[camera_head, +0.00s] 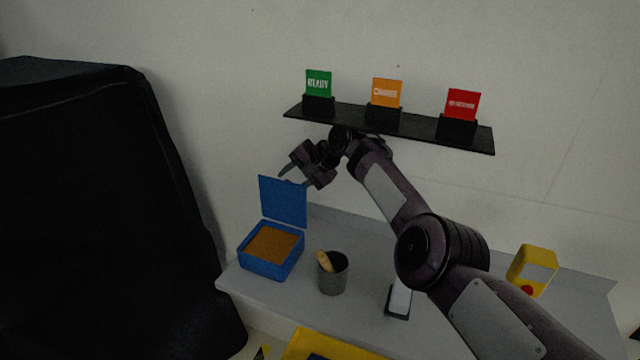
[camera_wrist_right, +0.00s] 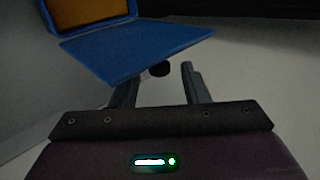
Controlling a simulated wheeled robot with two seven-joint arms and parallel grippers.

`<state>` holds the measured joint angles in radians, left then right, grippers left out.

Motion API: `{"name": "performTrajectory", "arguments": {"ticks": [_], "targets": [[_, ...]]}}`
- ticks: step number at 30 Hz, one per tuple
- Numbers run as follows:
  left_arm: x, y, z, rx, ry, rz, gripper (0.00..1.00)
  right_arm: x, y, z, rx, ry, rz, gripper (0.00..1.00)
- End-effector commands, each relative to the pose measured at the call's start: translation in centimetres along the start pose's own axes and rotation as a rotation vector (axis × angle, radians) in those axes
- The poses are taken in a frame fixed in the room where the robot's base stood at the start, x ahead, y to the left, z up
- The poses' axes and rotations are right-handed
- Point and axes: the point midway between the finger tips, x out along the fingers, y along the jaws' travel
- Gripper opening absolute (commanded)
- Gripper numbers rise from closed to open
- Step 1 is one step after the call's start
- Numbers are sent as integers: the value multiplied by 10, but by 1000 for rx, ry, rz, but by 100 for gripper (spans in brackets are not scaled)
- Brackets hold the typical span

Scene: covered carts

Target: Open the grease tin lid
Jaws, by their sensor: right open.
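The grease tin (camera_head: 270,263) is a blue square box with brown-orange grease in it, at the left end of the grey table. Its blue lid (camera_head: 283,203) stands raised, roughly upright, at the tin's back edge. My right gripper (camera_head: 284,175) is open and empty, just above and behind the lid's top edge. In the right wrist view the lid (camera_wrist_right: 135,45) lies just beyond the fingers (camera_wrist_right: 160,85), and the tin's orange inside (camera_wrist_right: 85,12) shows at the top left. I cannot tell whether a finger touches the lid. My left gripper is not in view.
A grey cup (camera_head: 333,278) with a wooden handle in it stands right of the tin. A black shelf (camera_head: 420,128) with green, orange and red cards is above. A yellow container (camera_head: 531,270) stands at the right. A black covered cart (camera_head: 90,210) is at the left.

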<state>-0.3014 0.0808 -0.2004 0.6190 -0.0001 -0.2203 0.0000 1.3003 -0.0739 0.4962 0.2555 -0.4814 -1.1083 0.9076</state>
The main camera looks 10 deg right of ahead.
Motion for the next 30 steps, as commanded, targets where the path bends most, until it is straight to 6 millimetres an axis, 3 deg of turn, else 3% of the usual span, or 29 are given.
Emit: {"name": "performTrajectory", "arguments": {"ticks": [7, 18, 30], "targets": [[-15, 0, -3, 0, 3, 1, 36, -26, 23, -2, 2, 4, 2, 41], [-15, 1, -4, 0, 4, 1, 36, -75, 71, -1, 1, 1, -2, 41], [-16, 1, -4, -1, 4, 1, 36, -88, 85, -1, 0, 1, 1, 41]]}}
